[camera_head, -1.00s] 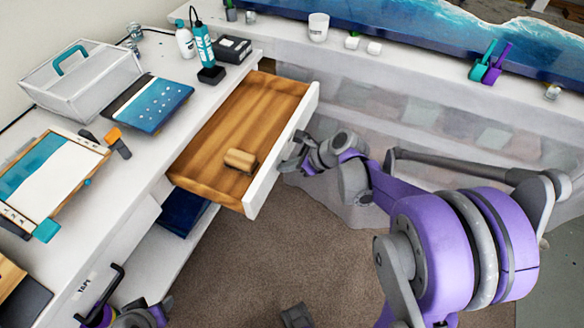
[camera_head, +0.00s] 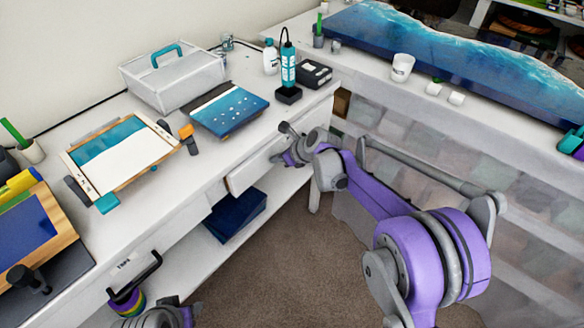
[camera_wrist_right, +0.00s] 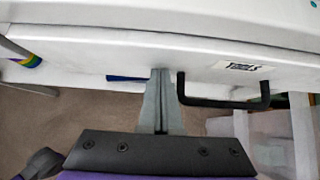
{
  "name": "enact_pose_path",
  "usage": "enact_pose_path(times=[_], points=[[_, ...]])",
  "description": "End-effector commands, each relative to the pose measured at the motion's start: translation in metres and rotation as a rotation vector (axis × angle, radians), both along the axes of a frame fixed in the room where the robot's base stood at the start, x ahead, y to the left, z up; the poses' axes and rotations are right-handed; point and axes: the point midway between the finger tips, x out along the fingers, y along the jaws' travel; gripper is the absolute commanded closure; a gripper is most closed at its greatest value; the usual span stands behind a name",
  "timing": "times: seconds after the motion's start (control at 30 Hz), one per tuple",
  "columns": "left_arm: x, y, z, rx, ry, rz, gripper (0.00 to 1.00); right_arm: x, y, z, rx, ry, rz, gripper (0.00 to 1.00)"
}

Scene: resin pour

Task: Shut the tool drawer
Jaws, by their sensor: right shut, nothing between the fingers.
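My right gripper (camera_head: 280,157) is at the drawer front, shut and empty. In the right wrist view its fingertips (camera_wrist_right: 160,74) are just left of the handle, at or very near the front. Part of my left arm shows at the bottom edge; its fingers are out of view.
The worktop holds a clear toolbox (camera_head: 175,80), a blue panel (camera_head: 229,109) and a framed board (camera_head: 122,154). A second black handle (camera_head: 136,283) is on the bench front at lower left. A dark blue item (camera_head: 236,214) lies on the shelf below. The carpet (camera_head: 290,265) is clear.

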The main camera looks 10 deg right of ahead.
Motion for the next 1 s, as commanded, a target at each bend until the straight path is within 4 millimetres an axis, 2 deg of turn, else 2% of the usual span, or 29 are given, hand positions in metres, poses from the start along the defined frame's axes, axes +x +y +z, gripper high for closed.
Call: enact_pose_path(times=[0.2,0.7,0.87,1.0], points=[[0.000,0.000,-0.001,0.000,0.000,0.000,0.50,0.015,0.012,0.000,0.000,0.000,0.000,1.00],[0.000,0.000,-0.001,0.000,0.000,0.000,0.50,0.021,0.016,0.001,0.004,-0.005,-0.001,1.00],[0.000,0.000,-0.001,0.000,0.000,0.000,0.50,0.019,0.013,0.002,0.005,-0.004,-0.001,1.00],[0.000,0.000,-0.003,0.000,0.001,0.000,0.50,0.012,0.001,0.001,0.002,-0.001,0.002,1.00]])
